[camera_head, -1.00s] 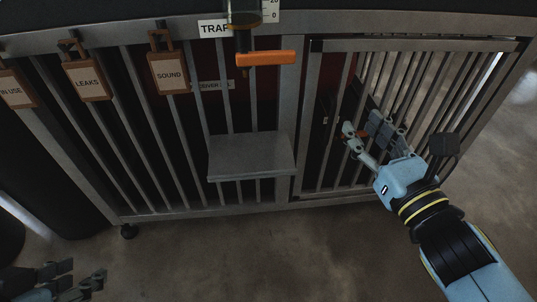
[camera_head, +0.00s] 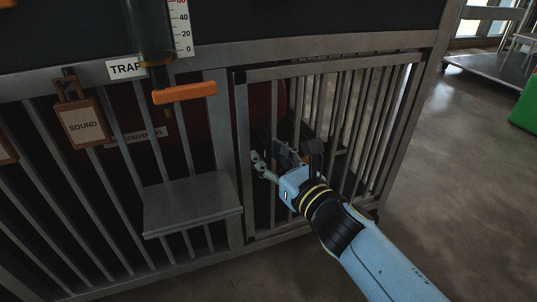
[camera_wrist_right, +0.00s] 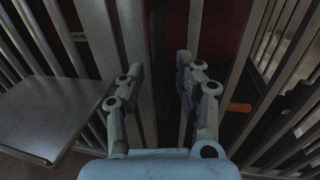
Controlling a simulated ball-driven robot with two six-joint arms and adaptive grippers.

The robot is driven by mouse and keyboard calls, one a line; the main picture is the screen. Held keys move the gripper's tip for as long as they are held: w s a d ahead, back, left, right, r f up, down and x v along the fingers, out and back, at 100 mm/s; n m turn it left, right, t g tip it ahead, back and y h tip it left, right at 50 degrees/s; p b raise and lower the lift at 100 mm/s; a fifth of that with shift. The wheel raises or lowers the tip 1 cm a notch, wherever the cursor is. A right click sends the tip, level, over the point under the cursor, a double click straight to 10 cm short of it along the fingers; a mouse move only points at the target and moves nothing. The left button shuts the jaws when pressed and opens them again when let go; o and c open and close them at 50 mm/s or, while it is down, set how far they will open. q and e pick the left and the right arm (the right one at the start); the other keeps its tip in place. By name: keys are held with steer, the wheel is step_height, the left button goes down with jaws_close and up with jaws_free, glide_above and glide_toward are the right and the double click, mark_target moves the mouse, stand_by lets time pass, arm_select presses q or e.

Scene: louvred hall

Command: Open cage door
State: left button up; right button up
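The cage door (camera_head: 322,72) is the barred panel on the right of the cage front. It looks level with its frame; I cannot tell whether it is slightly ajar. My right gripper (camera_head: 277,158) is at the door's left part, near its left upright. In the right wrist view the right gripper (camera_wrist_right: 158,88) has its fingers apart, with a grey upright (camera_wrist_right: 137,40) and a dark gap between and behind them. Contact cannot be made out. A small orange piece (camera_wrist_right: 240,107) shows right of the fingers, among the bars. My left gripper is out of view.
A grey shelf (camera_head: 192,203) juts from the cage front left of the door. Above it hang an orange handle (camera_head: 184,93) under a clear cylinder and a "SOUND" tag (camera_head: 84,126). Open floor (camera_head: 470,190) lies to the right, with a green object (camera_head: 525,108) beyond.

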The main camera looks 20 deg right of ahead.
steer(key=shift+w, duration=0.2)
steer(key=shift+c, duration=0.3)
jaws_close()
